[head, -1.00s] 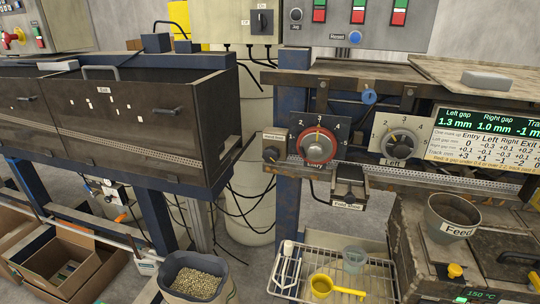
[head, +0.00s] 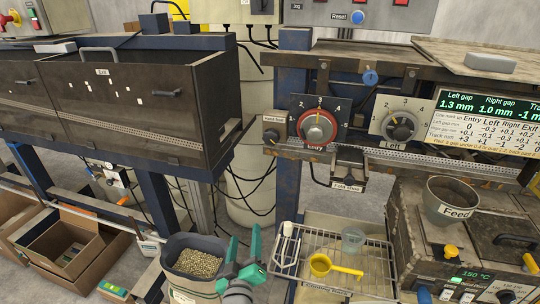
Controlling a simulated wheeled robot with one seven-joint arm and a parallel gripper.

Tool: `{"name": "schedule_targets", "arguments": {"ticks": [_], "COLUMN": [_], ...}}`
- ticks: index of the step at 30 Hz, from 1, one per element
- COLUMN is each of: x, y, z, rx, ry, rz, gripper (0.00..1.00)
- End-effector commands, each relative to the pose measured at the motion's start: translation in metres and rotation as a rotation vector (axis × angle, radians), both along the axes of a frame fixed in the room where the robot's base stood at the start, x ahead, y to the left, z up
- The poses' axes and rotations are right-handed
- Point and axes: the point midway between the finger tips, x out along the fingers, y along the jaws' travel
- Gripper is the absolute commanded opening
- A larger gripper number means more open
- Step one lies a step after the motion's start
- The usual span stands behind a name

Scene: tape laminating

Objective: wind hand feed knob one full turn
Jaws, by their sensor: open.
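The hand feed knob (head: 271,136) is a small dark round knob on a labelled box at the left of the machine front. It sits just left of the red-rimmed Entry dial (head: 317,128). My gripper (head: 244,242) shows two teal fingers, spread apart and empty, at the bottom of the head view. It is well below the knob in the picture, between the sack of pellets and the wire rack, and touches neither knob nor dial.
The Left dial (head: 398,126) and a green display (head: 488,107) are to the right. A wire rack (head: 300,262) holds a yellow scoop (head: 322,265) and a clear cup (head: 353,238). A sack of pellets (head: 194,268) stands left of my gripper. A dark hopper labelled Feed (head: 452,198) is at right.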

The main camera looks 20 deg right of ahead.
Motion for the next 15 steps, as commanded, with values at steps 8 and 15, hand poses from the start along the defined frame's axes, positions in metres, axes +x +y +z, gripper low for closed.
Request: {"name": "schedule_targets", "arguments": {"ticks": [8, 15], "x": [0.056, 0.078], "y": [-0.037, -0.061], "z": [0.103, 0.18], "rx": [-0.06, -0.073], "ry": [-0.028, -0.034], "rz": [-0.128, -0.222], "gripper": [0.57, 0.57]}}
